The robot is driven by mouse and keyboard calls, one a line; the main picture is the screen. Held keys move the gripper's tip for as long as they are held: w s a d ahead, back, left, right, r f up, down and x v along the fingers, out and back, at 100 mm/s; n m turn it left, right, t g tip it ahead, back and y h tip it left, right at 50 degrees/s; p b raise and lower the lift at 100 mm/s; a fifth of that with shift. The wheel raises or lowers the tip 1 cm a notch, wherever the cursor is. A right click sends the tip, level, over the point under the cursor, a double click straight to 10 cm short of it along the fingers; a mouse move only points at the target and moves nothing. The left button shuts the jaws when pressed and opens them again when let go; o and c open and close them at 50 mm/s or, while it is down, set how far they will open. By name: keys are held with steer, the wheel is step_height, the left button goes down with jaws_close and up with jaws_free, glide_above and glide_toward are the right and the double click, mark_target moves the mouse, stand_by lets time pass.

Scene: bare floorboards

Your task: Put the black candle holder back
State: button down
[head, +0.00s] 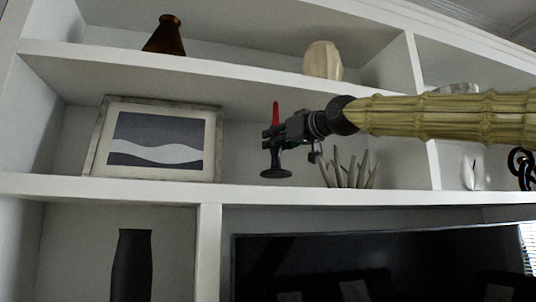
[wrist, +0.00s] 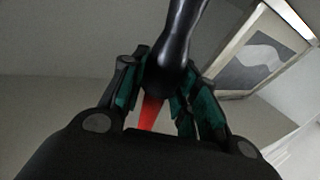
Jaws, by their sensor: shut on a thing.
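The black candle holder (head: 276,173) is upright at the middle shelf, with its round base just above the front edge in the head view. I cannot tell whether it touches the shelf. A red candle (head: 276,113) stands in its top. My gripper (head: 271,138) is shut around the upper part of the holder, coming in from the right. In the wrist view the black holder (wrist: 181,38) runs up between the fingers (wrist: 163,78), and the red candle (wrist: 150,114) shows below them. The gripper hides part of the holder.
A framed picture (head: 156,142) leans on the shelf (head: 244,191) to the left. A pale coral-like ornament (head: 350,173) stands close on the right. A brown vase (head: 165,37) and a cream vase (head: 322,60) stand on the shelf above. A dark television (head: 370,262) is below.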

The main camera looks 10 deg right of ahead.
mark_target(279, 153)
steer(key=shift+w+d+r, duration=0.1)
steer(key=shift+w+d, duration=0.05)
steer(key=shift+d, duration=0.05)
steer(key=shift+s+d+r, duration=0.15)
steer(key=shift+s, duration=0.05)
steer(key=shift+w+d+r, duration=0.1)
steer(key=shift+d, duration=0.1)
steer(key=f+b, duration=0.1)
steer(key=f, duration=0.1)
steer(key=w+f+b, duration=0.1)
steer(key=shift+w+f, duration=0.1)
steer(key=shift+f, duration=0.25)
steer(key=shift+s+f+b, duration=0.15)
steer(key=shift+s+b, duration=0.05)
steer(key=shift+b, duration=0.1)
steer(key=shift+s, duration=0.2)
steer(key=shift+w+a, duration=0.1)
steer(key=shift+w+f, duration=0.1)
steer(key=c, duration=1.1)
jaws_free()
